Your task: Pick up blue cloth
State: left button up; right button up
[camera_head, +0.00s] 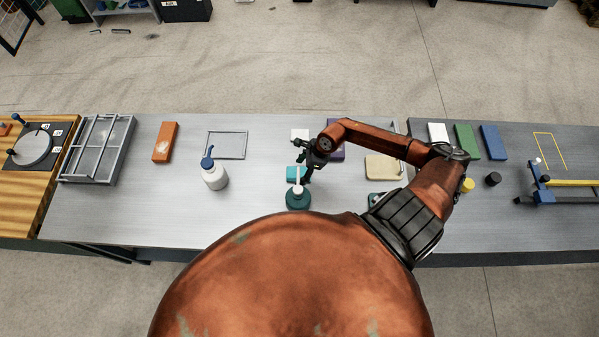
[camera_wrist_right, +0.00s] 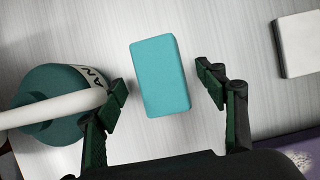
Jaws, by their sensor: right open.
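A teal-blue folded cloth or pad (camera_wrist_right: 160,76) lies flat on the metal worktop, between the fingers of my right gripper (camera_wrist_right: 165,88) in the right wrist view. The gripper is open, with a finger on either side and a gap to the cloth on both sides; its height above the cloth is hard to judge. In the head view the teal cloth (camera_head: 294,173) shows small beside the right gripper (camera_head: 310,168), partly covered. A darker blue pad (camera_head: 493,142) lies far right on the grey table. My left gripper is not in view.
A white pad (camera_wrist_right: 300,45) and a purple pad (camera_wrist_right: 301,152) lie to the right.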

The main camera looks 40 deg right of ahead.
aim_at(304, 172)
jog(key=shift+f+b, duration=0.35)
dwell(0.6)
jog(key=shift+c, duration=0.3)
jog(key=c, duration=1.1)
jog(key=shift+r, duration=0.1)
jog(key=shift+r+p, duration=0.2)
jog(key=shift+p, duration=0.15)
jog(key=shift+r, duration=0.3)
jog(key=b+v, duration=0.1)
jog(key=v, duration=0.1)
jog(key=shift+s+d+r+b, duration=0.2)
jog(key=shift+r+b, duration=0.15)
jog(key=s+d, duration=0.3)
jog(key=d, duration=0.1)
jog(key=s+d+b, duration=0.1)
jog(key=s+d, duration=0.3)
jog(key=s+d+b, duration=0.1)
jog(key=s+d, duration=0.2)
jog(key=d, duration=0.1)
jog(key=shift+s+d+r, duration=0.15)
jog(key=shift+s+d, duration=0.2)
jog(key=shift+d, duration=0.05)
